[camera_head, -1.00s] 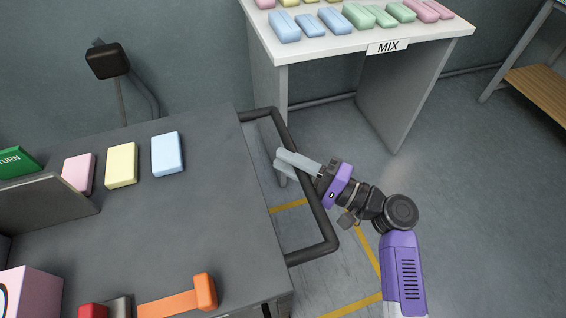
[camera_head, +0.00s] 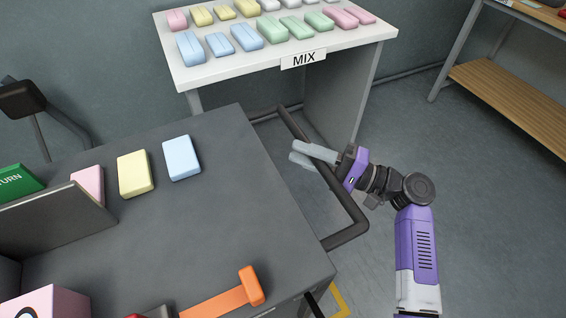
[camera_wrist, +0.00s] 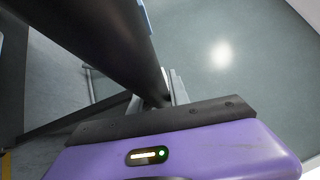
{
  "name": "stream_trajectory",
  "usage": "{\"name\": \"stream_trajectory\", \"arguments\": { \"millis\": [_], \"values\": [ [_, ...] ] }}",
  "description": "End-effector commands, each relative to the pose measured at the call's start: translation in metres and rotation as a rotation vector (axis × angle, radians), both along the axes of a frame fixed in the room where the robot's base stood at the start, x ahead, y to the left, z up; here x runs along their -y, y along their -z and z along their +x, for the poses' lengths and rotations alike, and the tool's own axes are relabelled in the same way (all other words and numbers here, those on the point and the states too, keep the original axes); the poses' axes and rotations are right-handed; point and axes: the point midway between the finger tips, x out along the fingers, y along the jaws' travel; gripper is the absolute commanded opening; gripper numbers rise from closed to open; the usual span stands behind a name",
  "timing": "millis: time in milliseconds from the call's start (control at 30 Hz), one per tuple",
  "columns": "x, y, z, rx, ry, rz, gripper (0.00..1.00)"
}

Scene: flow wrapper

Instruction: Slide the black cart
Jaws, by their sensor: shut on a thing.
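The black cart (camera_head: 220,220) has a dark flat top and a black tubular handle (camera_head: 345,205) at its right end. My gripper (camera_head: 306,153) is shut on the handle's long bar, with its grey fingers on either side of it. In the wrist view the dark bar (camera_wrist: 95,40) runs down between the grey fingers (camera_wrist: 170,88), above my purple gripper body. The part of the bar inside the jaws is partly hidden.
Pink, yellow and blue packs (camera_head: 181,158), a grey divider (camera_head: 50,218), a green sign and an orange piece (camera_head: 225,300) are on the cart. A white MIX table (camera_head: 345,45) with pastel packs stands close behind it. A wooden-shelved bench (camera_head: 520,100) is at the right.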

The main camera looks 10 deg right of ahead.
Motion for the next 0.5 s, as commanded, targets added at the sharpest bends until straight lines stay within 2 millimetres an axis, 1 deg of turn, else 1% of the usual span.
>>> {"name": "stream_trajectory", "arguments": {
  "millis": [33,200,300,500],
  "values": [
    [0.017,0.003,0.006,0.0,0.013,0.0,0.0],
    [0.058,0.003,0.017,0.0,0.012,0.001,0.0],
    [0.079,0.003,0.023,0.0,0.011,0.001,0.0],
    [0.11,0.003,0.032,-0.001,0.006,0.001,0.0]
  ]
}}
